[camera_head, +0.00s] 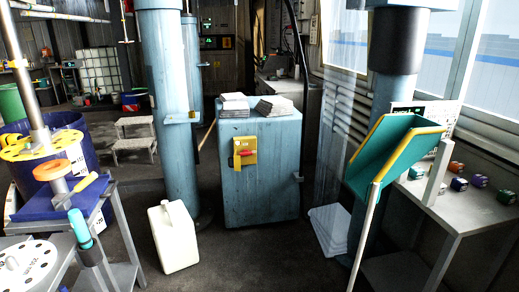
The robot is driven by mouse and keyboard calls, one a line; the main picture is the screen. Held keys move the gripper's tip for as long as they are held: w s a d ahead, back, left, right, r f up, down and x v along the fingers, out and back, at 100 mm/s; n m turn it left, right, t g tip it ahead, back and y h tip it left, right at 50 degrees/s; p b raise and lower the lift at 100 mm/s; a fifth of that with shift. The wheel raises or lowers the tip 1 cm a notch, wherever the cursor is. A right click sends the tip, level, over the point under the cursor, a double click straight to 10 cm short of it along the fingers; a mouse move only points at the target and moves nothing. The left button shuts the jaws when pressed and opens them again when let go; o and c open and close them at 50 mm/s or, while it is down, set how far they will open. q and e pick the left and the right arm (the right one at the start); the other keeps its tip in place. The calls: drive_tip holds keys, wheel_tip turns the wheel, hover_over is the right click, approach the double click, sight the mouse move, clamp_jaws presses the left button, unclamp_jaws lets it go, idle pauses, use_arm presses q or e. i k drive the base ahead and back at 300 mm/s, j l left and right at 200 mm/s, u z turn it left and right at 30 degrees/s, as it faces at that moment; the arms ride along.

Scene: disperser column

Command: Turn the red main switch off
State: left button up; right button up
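The red main switch (247,153) sits on a yellow plate (238,161) on the front of a blue-grey cabinet (262,190) near the middle of the view. Its handle looks roughly horizontal, but it is too small to read any marking on it. Neither of my grippers shows in this view, and nothing touches the switch.
A white canister (174,238) stands on the floor left of the cabinet, beside a blue column (172,100). Papers (274,106) lie on the cabinet. A green tray with yellow edges (395,155) and a table (455,215) stand right. Floor before the cabinet is clear.

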sight(245, 152)
drive_tip(key=i+j+z, duration=0.1)
drive_tip(key=i+j, duration=0.95)
